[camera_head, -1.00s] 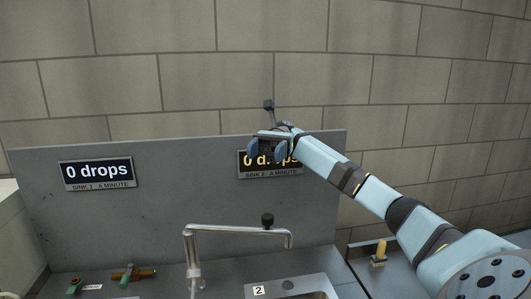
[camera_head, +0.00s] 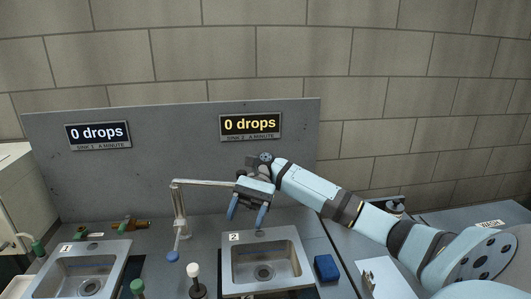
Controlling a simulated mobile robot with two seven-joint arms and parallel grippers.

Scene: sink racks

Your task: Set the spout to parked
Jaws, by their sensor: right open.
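The spout (camera_head: 178,208) is a silver tube at the left of sink 2 (camera_head: 229,262). It rises from the counter and bends to the right, with its horizontal arm running toward the sink. My right gripper (camera_head: 246,216) is open over the back of sink 2, at the right end of the spout's arm. Its fingers point down, one to each side. The gripper hides the spout's end and its dark knob, and I cannot tell whether they touch. My left gripper is not in view.
Sink 1 (camera_head: 66,267) is at the left, with brass and green valves (camera_head: 128,226) behind it. A blue knob (camera_head: 172,257), a white knob (camera_head: 193,270) and a green knob (camera_head: 138,287) stand between the sinks. A blue block (camera_head: 326,267) lies right of sink 2. Two displays (camera_head: 250,126) read 0 drops.

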